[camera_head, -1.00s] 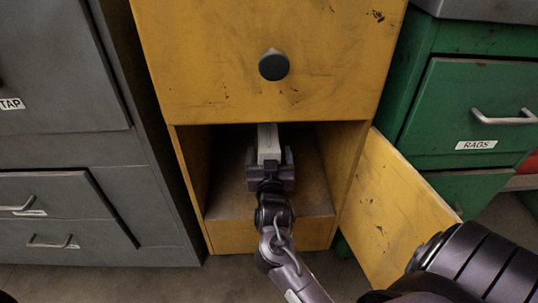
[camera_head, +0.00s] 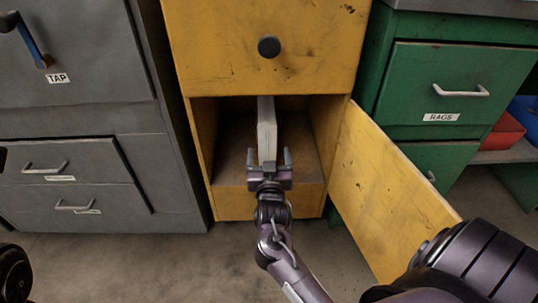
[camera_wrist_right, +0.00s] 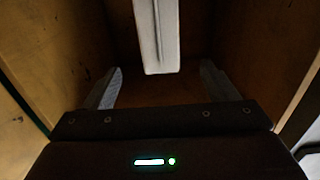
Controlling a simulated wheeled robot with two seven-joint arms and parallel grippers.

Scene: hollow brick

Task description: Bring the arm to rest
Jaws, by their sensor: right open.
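My right gripper (camera_head: 268,160) is open at the mouth of the yellow cabinet's lower compartment. Its two fingers stand apart, and it holds nothing. A pale grey-white block (camera_head: 266,128), likely the hollow brick, stands inside the compartment, just beyond the fingers. In the right wrist view the block (camera_wrist_right: 158,38) is ahead of the open fingers (camera_wrist_right: 160,88), with a gap between it and the gripper. The far end of the block is in shadow. My left gripper is not in view.
The yellow cabinet (camera_head: 265,75) has its lower door (camera_head: 385,190) swung open to the right, near my right arm. A grey cabinet (camera_head: 80,140) is on the left. A green drawer unit (camera_head: 450,85) labelled RAGS is on the right. Floor (camera_head: 150,265) shows in front.

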